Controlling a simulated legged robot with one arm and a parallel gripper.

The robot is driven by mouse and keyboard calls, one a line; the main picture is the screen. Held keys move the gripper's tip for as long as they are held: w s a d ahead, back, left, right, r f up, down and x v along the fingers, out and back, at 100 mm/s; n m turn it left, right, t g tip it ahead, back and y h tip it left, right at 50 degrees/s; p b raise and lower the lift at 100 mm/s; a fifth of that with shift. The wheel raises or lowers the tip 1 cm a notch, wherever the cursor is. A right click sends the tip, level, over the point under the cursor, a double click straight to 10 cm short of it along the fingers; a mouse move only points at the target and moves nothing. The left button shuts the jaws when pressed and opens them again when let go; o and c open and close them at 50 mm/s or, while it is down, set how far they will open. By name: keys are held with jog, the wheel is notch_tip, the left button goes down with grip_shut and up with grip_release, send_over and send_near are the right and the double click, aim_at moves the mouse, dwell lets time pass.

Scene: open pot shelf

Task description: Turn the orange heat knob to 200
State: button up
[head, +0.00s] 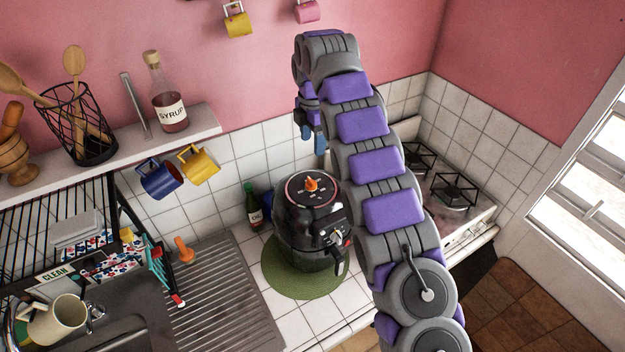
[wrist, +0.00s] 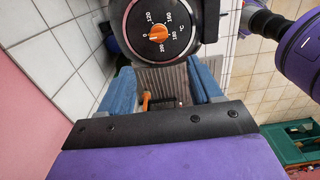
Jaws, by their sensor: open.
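The orange heat knob (head: 311,184) sits on top of a black air fryer (head: 300,235), in the middle of its round lid. The knob also shows in the wrist view (wrist: 158,33), ringed by small white numbers on a dark dial with a red rim. A 0 stands to its left; its exact setting is too small to read surely. My gripper (head: 313,137), with blue fingers, is above and behind the fryer, apart from the knob. In the wrist view my gripper (wrist: 160,68) is open and empty, with the knob beyond its fingertips.
The fryer stands on a green round mat (head: 285,287). A dark green bottle (head: 253,208) is close to its left. Blue (head: 160,180) and yellow (head: 200,166) mugs hang under the shelf (head: 170,150). A stove (head: 450,195) is right, partly behind my arm.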

aim_at(311, 180)
notch_tip(311, 180, down, 14)
jog(key=b, duration=0.3)
jog(key=shift+a+r, duration=0.15)
jog(key=shift+w+a+f, duration=0.1)
jog(key=shift+a+f, duration=0.15)
jog(key=shift+f, duration=0.55)
jog(key=shift+d+r, duration=0.1)
jog(key=shift+d, duration=0.05)
jog(key=c, duration=1)
